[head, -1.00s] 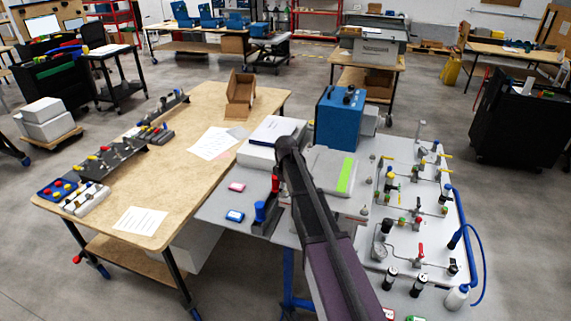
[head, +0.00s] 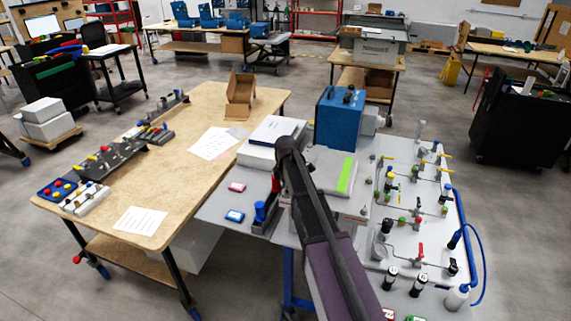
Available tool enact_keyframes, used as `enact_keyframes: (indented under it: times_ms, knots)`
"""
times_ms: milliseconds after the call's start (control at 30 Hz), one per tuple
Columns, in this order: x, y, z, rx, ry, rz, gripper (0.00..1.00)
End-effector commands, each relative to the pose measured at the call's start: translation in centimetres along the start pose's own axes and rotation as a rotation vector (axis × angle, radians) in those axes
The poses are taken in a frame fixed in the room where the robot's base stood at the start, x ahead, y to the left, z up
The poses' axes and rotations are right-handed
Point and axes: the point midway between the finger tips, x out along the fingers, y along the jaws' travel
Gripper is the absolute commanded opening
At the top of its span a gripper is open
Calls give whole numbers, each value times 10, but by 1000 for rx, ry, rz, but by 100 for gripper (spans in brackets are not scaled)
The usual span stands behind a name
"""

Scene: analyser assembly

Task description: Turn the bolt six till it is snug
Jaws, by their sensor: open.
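I cannot make out bolt six in the head view; it is too small or hidden. My arm reaches up from the bottom over the grey bench and bends down at its far end. My gripper (head: 273,208) is small and dark there, low over the left part of the bench, close beside a blue-topped upright tool (head: 260,212). It is open, and I see nothing held in it. What lies directly under its tips is hidden.
The grey panel (head: 405,262) with valves, gauges and tubing fills the right of the bench. A blue box (head: 338,118) stands behind my arm. A white box (head: 275,135) and a green-striped grey unit (head: 338,178) are close by. A wooden table (head: 185,165) stands left.

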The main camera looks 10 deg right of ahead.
Motion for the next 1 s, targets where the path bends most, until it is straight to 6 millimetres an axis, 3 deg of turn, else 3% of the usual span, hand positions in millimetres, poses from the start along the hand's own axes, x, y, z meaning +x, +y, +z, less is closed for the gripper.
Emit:
enact_keyframes:
  times_ms: [1000]
  knots:
    - [0, 0, 0, -679, 0, 0, 63]
